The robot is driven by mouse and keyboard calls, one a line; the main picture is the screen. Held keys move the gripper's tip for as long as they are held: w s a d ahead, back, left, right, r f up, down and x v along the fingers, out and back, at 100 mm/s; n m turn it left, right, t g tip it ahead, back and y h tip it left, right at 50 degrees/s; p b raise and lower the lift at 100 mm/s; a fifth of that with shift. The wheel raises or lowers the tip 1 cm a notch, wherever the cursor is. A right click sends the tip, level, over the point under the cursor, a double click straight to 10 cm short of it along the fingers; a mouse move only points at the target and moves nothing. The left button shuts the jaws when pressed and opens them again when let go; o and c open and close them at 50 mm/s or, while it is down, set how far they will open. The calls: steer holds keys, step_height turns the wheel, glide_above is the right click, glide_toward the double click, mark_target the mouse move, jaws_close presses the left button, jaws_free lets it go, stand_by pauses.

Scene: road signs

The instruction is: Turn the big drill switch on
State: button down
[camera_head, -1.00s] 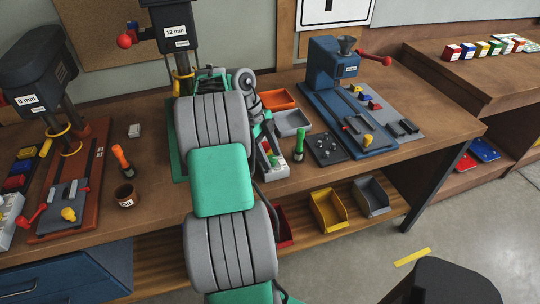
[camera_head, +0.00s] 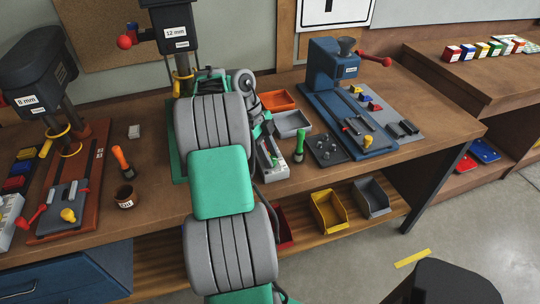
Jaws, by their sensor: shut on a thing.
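The 12 mm drill (camera_head: 175,33), a dark press with a red-knobbed handle (camera_head: 125,42), stands at the back behind my arm. It looks like the big drill, though an 8 mm drill (camera_head: 37,85) stands at the left. My green and grey arm covers much of the 12 mm drill's base (camera_head: 178,168), and I cannot make out its switch. My gripper (camera_head: 264,130) is partly visible right of the arm, by a pale tray (camera_head: 271,160). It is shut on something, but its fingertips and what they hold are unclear.
A blue machine (camera_head: 335,65) stands right on the bench. Orange (camera_head: 278,99) and grey (camera_head: 292,122) trays, a green-handled tool (camera_head: 299,146) and a dark plate (camera_head: 327,151) lie between. An orange-handled tool (camera_head: 121,158) and a cup (camera_head: 126,196) stand left.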

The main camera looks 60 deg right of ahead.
steer(key=n+h+b, duration=0.1)
steer(key=n+b, duration=0.1)
steer(key=shift+f+n, duration=0.15)
steer(key=shift+n, duration=0.15)
steer(key=n+b, duration=0.1)
steer(key=n, duration=0.1)
steer(key=n+h+b, duration=0.1)
steer(key=b, duration=0.1)
steer(key=shift+a+n+t+h, duration=0.15)
steer(key=shift+n+t+h, duration=0.15)
steer(key=shift+n+t, duration=0.1)
steer(key=n+b, duration=0.1)
steer(key=n, duration=0.1)
steer(key=n+t+h+b, duration=0.1)
steer(key=n+b, duration=0.1)
steer(key=n, duration=0.1)
steer(key=shift+s+a+t+b, duration=0.1)
steer(key=shift+s+t+b, duration=0.05)
steer(key=shift+t+b, duration=0.15)
steer(key=shift+r+n, duration=0.2)
steer(key=shift+n, duration=0.1)
steer(key=c, duration=1.1)
jaws_free()
